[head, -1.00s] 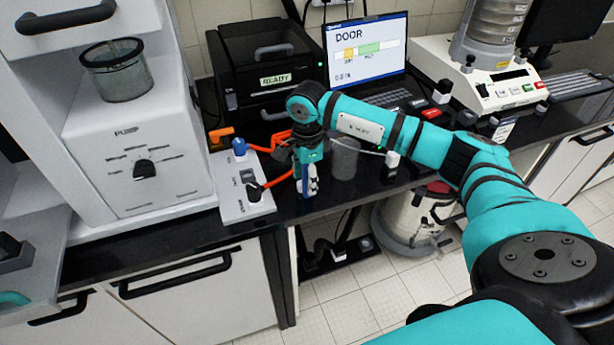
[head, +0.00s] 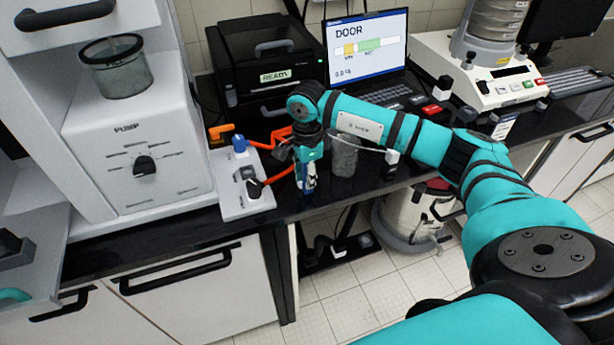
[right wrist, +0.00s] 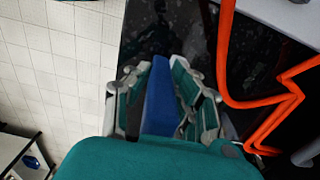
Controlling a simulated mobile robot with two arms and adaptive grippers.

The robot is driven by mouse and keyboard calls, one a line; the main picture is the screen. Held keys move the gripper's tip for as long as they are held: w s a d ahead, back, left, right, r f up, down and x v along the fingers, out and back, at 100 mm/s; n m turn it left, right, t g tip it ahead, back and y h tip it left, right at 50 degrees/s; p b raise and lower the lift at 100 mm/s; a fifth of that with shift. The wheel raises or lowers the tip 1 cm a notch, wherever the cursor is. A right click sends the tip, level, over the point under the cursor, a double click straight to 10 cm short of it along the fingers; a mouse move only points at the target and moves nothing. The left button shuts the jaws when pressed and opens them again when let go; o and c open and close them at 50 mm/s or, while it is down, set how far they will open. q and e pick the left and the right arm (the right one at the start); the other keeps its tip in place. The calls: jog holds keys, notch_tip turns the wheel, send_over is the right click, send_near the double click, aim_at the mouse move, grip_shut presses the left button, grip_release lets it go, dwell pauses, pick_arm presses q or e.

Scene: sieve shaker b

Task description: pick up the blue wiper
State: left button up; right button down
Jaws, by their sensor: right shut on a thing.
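The blue wiper (right wrist: 160,95) is between the fingers of my right gripper (right wrist: 165,100) in the right wrist view. The fingers are shut on it from both sides. In the head view my right gripper (head: 308,180) points down over the front part of the black bench top. Only a small blue part of the wiper (head: 310,183) shows there between the fingers. I cannot tell whether the wiper touches the bench. My left gripper is not in view.
A white valve plate (head: 240,195) with orange tubes (right wrist: 228,60) is just left of the gripper. A grey mesh cup (head: 345,157) stands close on the right. The bench (head: 370,185) drops off in front. A laptop (head: 366,50) and black printer-like box (head: 268,60) stand behind.

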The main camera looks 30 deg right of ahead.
jog(key=shift+r+b, duration=0.3)
jog(key=shift+r, duration=0.2)
notch_tip(320, 180, up, 2)
jog(key=shift+r+b, duration=0.2)
jog(key=shift+b, duration=0.5)
jog(key=s+a+b, duration=0.2)
jog(key=s+a, duration=0.1)
jog(key=s, duration=0.4)
jog(key=s+a+r+b, duration=0.1)
jog(key=s+a+b, duration=0.1)
jog(key=s, duration=0.6)
jog(key=shift+a+r, duration=0.25)
jog(key=shift+a, duration=0.15)
jog(key=c, duration=1.8)
grip_release()
grip_shut()
